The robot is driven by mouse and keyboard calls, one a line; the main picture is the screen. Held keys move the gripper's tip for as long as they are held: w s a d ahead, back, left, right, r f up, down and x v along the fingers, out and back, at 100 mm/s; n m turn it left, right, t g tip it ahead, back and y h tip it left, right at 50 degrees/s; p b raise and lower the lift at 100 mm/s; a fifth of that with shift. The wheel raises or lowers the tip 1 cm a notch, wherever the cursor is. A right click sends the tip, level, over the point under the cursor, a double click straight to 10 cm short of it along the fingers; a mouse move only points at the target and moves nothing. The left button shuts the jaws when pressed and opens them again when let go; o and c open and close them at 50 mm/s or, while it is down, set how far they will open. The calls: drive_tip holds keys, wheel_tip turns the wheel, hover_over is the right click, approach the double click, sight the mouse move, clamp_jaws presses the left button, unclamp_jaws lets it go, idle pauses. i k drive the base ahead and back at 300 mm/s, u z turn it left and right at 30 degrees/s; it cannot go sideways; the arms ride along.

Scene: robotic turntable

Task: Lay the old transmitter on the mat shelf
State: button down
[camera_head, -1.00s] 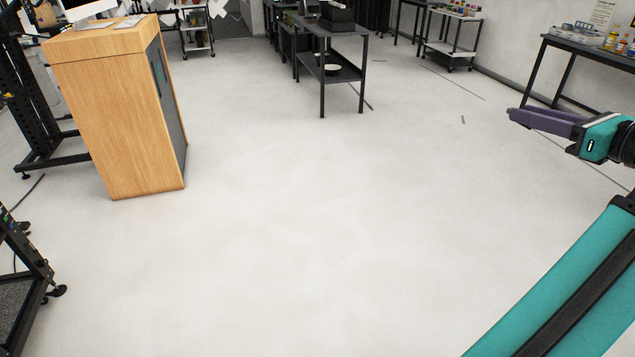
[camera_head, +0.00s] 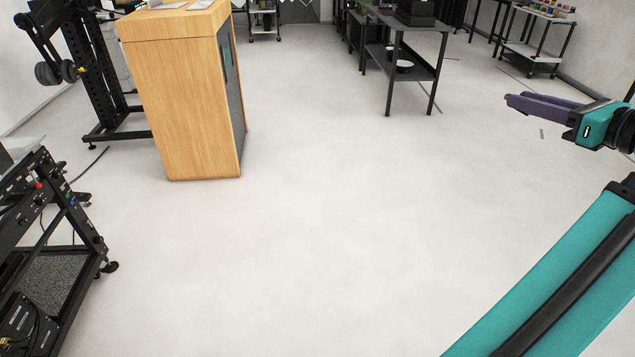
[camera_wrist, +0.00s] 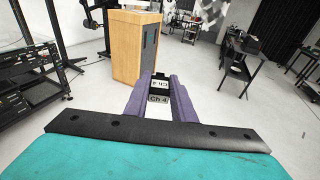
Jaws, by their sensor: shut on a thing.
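My gripper (camera_head: 512,101), with purple fingers, is held out over the floor at the right of the head view. In the wrist view my gripper (camera_wrist: 160,79) is shut on a small dark transmitter (camera_wrist: 159,89) with a pale display and a "Ch 4" label. The head view does not show the transmitter clearly. A black rack cart (camera_head: 82,225) at the left has a grey speckled lower shelf (camera_head: 45,285), which looks like a mat. My gripper is far from this shelf.
A wooden lectern (camera_head: 185,105) stands at the upper left, with a black stand (camera_head: 105,85) behind it. A dark table (camera_head: 410,70) with a lower shelf stands at the back. White floor (camera_head: 300,250) in the middle is clear.

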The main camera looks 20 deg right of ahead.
sight(60, 292)
drive_tip(key=u, duration=0.4)
drive_tip(key=i, duration=0.65)
drive_tip(key=u, duration=0.65)
drive_tip(key=i, duration=0.45)
drive_tip(key=u, duration=0.95)
drive_tip(key=i, duration=0.95)
drive_tip(key=u, duration=0.5)
